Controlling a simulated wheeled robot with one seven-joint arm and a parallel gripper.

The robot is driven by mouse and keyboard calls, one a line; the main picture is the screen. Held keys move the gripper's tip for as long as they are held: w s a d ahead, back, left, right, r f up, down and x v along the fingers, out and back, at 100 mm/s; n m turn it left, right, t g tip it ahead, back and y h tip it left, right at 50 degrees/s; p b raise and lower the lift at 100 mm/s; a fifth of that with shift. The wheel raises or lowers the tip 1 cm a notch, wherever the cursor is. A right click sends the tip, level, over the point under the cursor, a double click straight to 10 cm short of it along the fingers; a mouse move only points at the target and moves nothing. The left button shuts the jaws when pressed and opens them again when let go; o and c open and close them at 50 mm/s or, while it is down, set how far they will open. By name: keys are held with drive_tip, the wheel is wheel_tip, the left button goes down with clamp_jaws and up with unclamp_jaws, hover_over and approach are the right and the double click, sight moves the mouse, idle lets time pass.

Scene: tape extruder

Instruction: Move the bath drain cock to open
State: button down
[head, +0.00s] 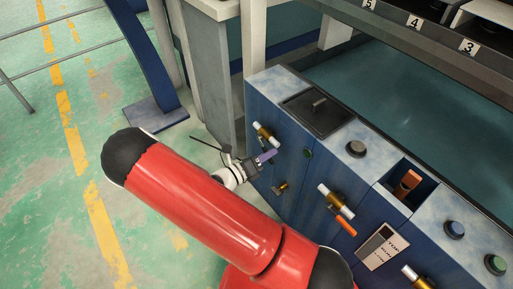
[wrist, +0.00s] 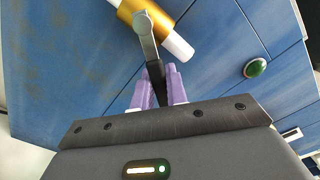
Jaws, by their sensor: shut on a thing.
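A brass cock with white pipe ends (head: 265,135) sits on the blue front panel, below the square hatch. It also shows at the top of the wrist view (wrist: 150,25). Its grey lever (wrist: 144,35) ends in a dark handle (wrist: 155,72) and slants at an angle to the pipe. The purple fingers of my gripper (wrist: 159,88) are shut on the dark handle. In the head view my gripper (head: 265,157) is just below the cock, and the lever is largely hidden. I see no label showing which cock is the bath drain.
To the right are a second cock with an orange handle (head: 338,203) and a third cock (head: 415,278). A small brass tap (head: 280,188) projects below my gripper. A green button (wrist: 256,67) is close by on the panel. The green floor at left is mostly clear.

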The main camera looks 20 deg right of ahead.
drive_tip(key=shift+r, duration=0.1)
drive_tip(key=n, duration=0.2)
drive_tip(key=r+n, duration=0.1)
drive_tip(key=shift+s+d+r+n, duration=0.1)
drive_tip(key=shift+s+r+n, duration=0.2)
drive_tip(key=shift+s+n, duration=0.1)
drive_tip(key=n, duration=0.1)
drive_tip(key=r+n, duration=0.1)
drive_tip(key=n, duration=0.1)
drive_tip(key=shift+s+r, duration=0.15)
drive_tip(key=shift+r, duration=0.1)
drive_tip(key=c, duration=1.3)
unclamp_jaws()
drive_tip(key=shift+v, duration=3.95)
drive_tip(key=shift+o, duration=0.2)
